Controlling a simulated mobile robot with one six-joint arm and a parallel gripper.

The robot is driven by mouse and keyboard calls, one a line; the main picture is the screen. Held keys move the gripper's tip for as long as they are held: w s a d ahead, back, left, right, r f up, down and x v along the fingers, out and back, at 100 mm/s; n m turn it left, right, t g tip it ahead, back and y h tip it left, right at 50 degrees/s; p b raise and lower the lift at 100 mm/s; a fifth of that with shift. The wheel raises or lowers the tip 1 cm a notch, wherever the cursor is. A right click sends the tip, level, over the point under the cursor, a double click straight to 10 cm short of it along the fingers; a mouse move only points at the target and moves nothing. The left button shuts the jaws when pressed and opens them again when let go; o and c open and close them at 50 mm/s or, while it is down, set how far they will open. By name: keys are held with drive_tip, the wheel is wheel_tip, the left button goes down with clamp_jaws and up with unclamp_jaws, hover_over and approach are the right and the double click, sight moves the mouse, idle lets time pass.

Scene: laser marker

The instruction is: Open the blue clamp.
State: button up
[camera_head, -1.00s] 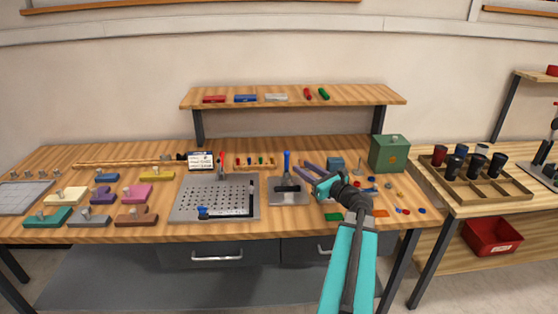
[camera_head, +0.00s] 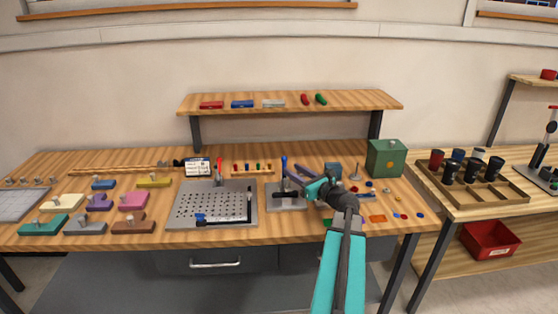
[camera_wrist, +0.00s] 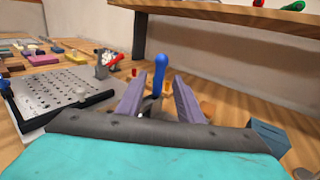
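The blue clamp has an upright blue handle (camera_head: 284,166) and stands on a small grey plate (camera_head: 284,204) on the bench. My gripper (camera_head: 292,173) is open, its two purple fingers close to the handle from the right in the head view. In the wrist view, the blue handle (camera_wrist: 160,72) rises between the open fingers (camera_wrist: 156,95), and I see no finger closed on it. The clamp's lower part is mostly hidden by my gripper in the wrist view. Whether a finger touches the handle, I cannot tell.
A perforated plate (camera_head: 243,193) with a red-handled clamp (camera_head: 219,170) stands left of the blue clamp. A blue-grey block (camera_head: 333,169) and green box (camera_head: 386,158) are to the right. A shelf (camera_head: 270,109) overhangs the back. Small coloured pieces lie near my arm.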

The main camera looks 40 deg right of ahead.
drive_tip(key=w+d+p, duration=0.1)
drive_tip(key=w+p, duration=0.1)
drive_tip(key=w, duration=0.8)
drive_tip(key=shift+w, duration=0.1)
clamp_jaws()
